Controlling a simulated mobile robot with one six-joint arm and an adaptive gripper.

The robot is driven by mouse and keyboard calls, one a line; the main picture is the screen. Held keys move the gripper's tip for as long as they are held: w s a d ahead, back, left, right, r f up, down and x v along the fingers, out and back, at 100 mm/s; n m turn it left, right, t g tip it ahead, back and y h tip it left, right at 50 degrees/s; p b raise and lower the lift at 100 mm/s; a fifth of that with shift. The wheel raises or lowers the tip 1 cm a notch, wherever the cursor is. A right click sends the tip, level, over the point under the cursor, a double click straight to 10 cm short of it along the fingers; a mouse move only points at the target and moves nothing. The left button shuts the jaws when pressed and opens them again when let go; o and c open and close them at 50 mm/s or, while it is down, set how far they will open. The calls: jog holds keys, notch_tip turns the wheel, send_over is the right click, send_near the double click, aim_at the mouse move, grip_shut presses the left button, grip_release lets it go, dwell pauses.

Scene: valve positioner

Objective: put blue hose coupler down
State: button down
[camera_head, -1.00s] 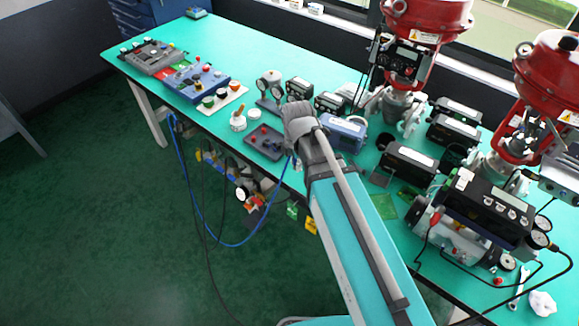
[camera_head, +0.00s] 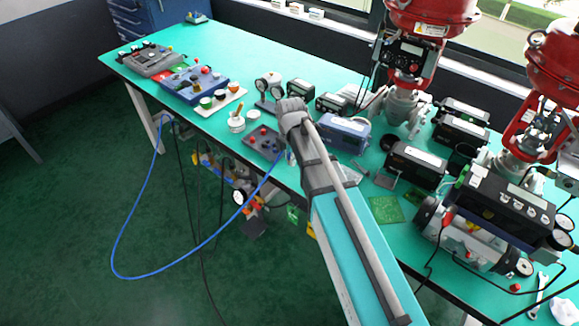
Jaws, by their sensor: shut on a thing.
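The blue hose (camera_head: 140,278) hangs in a wide loop in front of the table and rises to the end of my arm. Its coupler is hidden behind my wrist. My gripper (camera_head: 289,155) is mostly hidden by my own arm, with only a sliver showing beside the hose end, over the table's front edge. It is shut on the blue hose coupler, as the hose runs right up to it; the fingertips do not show.
The green table (camera_head: 240,62) holds a dark tray (camera_head: 264,141) left of my wrist and a blue-grey box (camera_head: 343,131) right of it. Red valve actuators (camera_head: 408,65) and black positioners crowd the right. Clear table lies at the back left. Dark cables hang below the front edge.

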aim_at(290, 170)
jog(key=shift+w+a+f+b, duration=0.15)
jog(key=shift+w+f+b, duration=0.35)
jog(key=shift+f+b, duration=0.25)
jog(key=shift+s+f+b, duration=0.1)
jog(key=shift+f+b, duration=1.15)
jog(key=shift+b, duration=0.05)
jog(key=shift+f, duration=0.15)
jog(key=c, duration=0.5)
grip_release()
jog(key=shift+c, duration=0.2)
jog(key=shift+r, duration=0.2)
notch_tip(290, 170, up, 12)
jog(key=p, duration=1.2)
